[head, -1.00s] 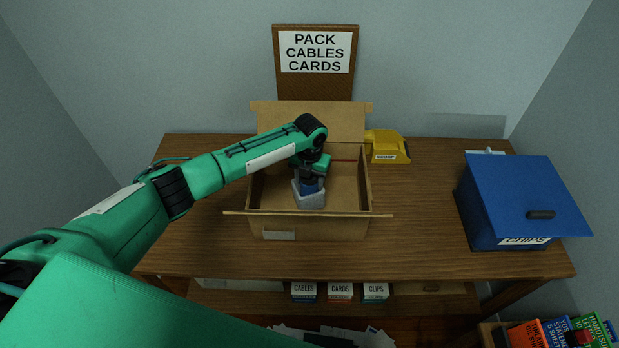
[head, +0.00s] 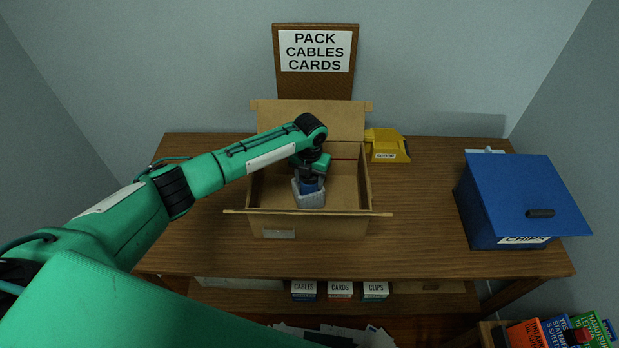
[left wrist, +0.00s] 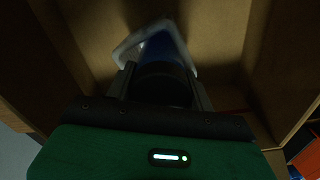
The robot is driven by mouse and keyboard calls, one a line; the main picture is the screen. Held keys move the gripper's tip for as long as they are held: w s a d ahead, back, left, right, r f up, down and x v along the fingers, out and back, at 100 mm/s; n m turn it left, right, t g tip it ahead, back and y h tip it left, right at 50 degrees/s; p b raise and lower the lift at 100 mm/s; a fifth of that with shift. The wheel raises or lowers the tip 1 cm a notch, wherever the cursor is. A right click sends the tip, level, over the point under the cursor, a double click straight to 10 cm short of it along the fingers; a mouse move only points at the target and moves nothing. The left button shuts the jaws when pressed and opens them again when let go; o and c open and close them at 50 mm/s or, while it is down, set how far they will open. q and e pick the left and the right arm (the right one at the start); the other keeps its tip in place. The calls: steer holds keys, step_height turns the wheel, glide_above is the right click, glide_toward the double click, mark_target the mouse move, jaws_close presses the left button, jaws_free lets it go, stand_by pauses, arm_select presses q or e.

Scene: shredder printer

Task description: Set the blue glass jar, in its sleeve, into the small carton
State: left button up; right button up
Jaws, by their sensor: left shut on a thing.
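The small carton (head: 350,228) stands open on the table with its flaps spread. My left gripper (head: 311,180) reaches down into it, pointing downward, and is shut on the blue glass jar (head: 311,187). The jar sits in a pale grey-white sleeve (head: 311,201), toward the left half of the carton. In the left wrist view the jar (left wrist: 160,46) and the sleeve's rim (left wrist: 130,43) show between the fingers, with brown carton walls around them. Whether the sleeve touches the carton floor I cannot tell. My right gripper is not in view.
A yellow bin (head: 386,146) stands behind the carton's right side. A blue lidded box (head: 525,200) marked CHIPS is at the table's right. Small labelled boxes (head: 340,290) sit on the shelf below. The table (head: 420,220) between carton and blue box is clear.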

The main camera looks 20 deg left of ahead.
arm_select(q)
steer(key=shift+f+b, duration=0.75)
steer(key=shift+f, duration=0.3)
steer(key=o, duration=1.5)
